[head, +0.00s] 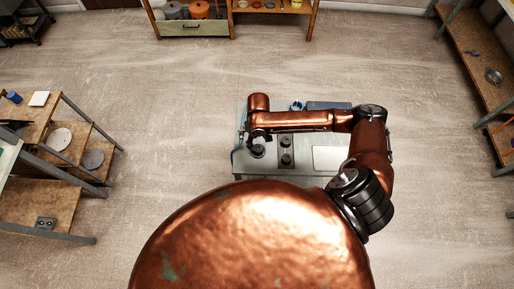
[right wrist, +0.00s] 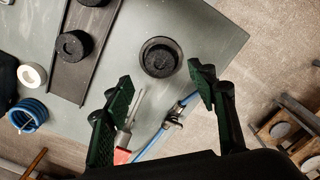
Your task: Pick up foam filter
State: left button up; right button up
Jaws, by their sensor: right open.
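Several dark round pieces stand on the grey table (right wrist: 225,38). One, a black ring-like piece with a raised centre (right wrist: 160,58), sits alone near the table edge, beyond the tips of my right gripper (right wrist: 162,84). Two black cylinders (right wrist: 74,46) (right wrist: 92,2) stand on a dark strip to the left. I cannot tell for certain which piece is the foam filter. My right gripper is open and empty, its fingers spread on either side below the lone piece. In the head view my right gripper (head: 256,138) is over the table's left part. My left gripper is not in view.
A blue coil (right wrist: 28,115) and a white roll (right wrist: 32,75) are at left. Shelving (head: 60,150) stands left, with open floor between.

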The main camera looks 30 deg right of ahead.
aim_at(258, 147)
notch_tip(258, 147, down, 4)
jog(key=shift+w+r, duration=0.15)
jog(key=shift+f, duration=0.95)
jog(key=c, duration=1.1)
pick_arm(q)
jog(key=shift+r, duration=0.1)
pick_arm(e)
jog(key=shift+r, duration=0.1)
